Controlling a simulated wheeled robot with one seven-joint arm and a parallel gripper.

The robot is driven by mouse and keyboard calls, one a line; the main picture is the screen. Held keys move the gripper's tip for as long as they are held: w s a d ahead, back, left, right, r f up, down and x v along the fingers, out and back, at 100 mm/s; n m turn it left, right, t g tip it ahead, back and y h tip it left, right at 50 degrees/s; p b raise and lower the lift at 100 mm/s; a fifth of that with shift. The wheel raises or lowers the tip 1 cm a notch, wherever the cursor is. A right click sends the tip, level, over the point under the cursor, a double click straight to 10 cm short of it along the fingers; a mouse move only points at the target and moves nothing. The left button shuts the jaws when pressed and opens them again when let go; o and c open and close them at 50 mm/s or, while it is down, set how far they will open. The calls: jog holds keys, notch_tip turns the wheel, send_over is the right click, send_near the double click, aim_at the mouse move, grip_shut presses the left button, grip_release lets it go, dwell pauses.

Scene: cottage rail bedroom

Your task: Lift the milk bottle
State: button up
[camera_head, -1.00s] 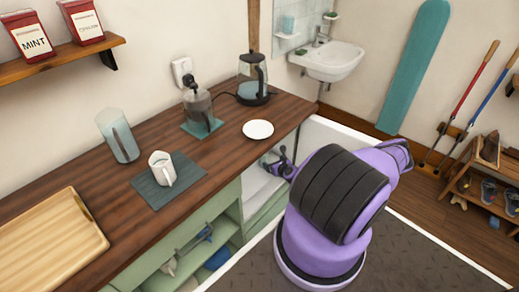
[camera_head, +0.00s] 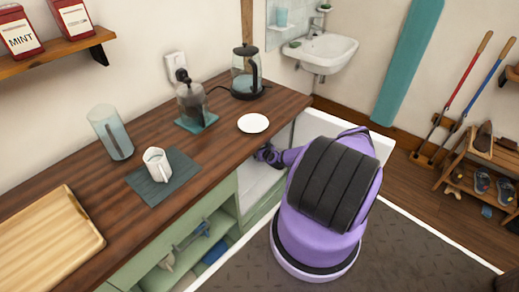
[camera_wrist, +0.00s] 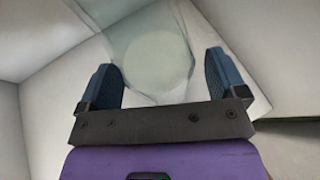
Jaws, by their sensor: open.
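My gripper (camera_head: 268,154) reaches into a white-lined compartment (camera_head: 258,178) at the right end of the counter, below its top. In the wrist view my gripper (camera_wrist: 159,72) is open, with one blue-padded finger on each side. A clear, glassy thing with a pale round face (camera_wrist: 155,56) shows between and beyond the fingers; it may be the milk bottle, but I cannot tell for sure. Its contact with the fingers is unclear. No milk bottle is plain in the head view, where my arm and the counter hide much of the compartment.
The wooden counter (camera_head: 225,140) bears a white plate (camera_head: 253,123), a French press (camera_head: 192,104), a kettle (camera_head: 246,76), a mug (camera_head: 156,163), a glass pitcher (camera_head: 111,134) and a wooden tray (camera_head: 45,240). Pale walls (camera_wrist: 45,130) closely surround my gripper.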

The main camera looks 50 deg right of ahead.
jog(key=shift+w+f, duration=0.1)
jog(key=shift+w, duration=0.1)
jog(key=c, duration=1.3)
jog(key=shift+d+r, duration=0.1)
jog(key=shift+r, duration=0.15)
jog(key=s+r, duration=0.2)
jog(key=s, duration=0.6)
jog(key=s+a+r, duration=0.1)
jog(key=s+r, duration=0.1)
jog(key=s, duration=0.5)
jog(key=shift+s+r, duration=0.3)
jog(key=shift+s, duration=0.1)
